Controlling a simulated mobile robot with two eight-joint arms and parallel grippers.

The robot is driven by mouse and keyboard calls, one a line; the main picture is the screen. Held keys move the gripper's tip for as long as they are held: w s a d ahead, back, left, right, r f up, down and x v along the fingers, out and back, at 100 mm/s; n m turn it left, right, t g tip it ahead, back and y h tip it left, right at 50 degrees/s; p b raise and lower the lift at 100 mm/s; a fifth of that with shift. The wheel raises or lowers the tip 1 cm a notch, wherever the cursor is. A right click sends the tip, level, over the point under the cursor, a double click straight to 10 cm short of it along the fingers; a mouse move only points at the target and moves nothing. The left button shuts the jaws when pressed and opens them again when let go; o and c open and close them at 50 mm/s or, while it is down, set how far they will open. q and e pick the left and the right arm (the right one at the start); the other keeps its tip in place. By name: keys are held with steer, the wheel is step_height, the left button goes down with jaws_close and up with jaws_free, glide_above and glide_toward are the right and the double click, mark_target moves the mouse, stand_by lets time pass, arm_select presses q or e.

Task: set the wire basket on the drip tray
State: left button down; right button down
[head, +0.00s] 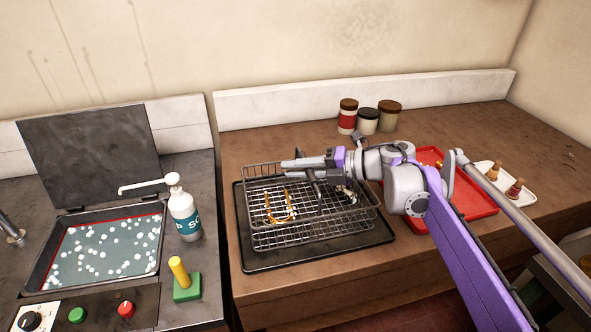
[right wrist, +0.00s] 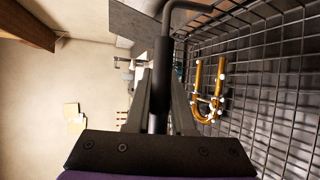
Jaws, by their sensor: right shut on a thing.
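The wire basket (head: 262,238) is a grey mesh box with a dark handle across its top. A curved brass tube (head: 270,212) with white suds lies inside; the tube also shows in the right wrist view (right wrist: 220,90). The black drip tray (head: 375,236) lies on the brown counter directly under the basket. The basket looks roughly level within the tray's outline; I cannot tell whether it touches. My right gripper (head: 308,164) is shut on the basket's handle, and the dark handle grip (right wrist: 160,85) sits between its fingers in the right wrist view. My left gripper is not in view.
A red tray (head: 477,208) lies right, partly behind my arm. Several jars (head: 368,120) stand behind. The counter's front edge is near.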

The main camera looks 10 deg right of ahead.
steer(key=c, duration=0.8)
jaws_free()
steer(key=shift+o, duration=0.2)
steer(key=shift+d, duration=0.1)
steer(key=v, duration=1.2)
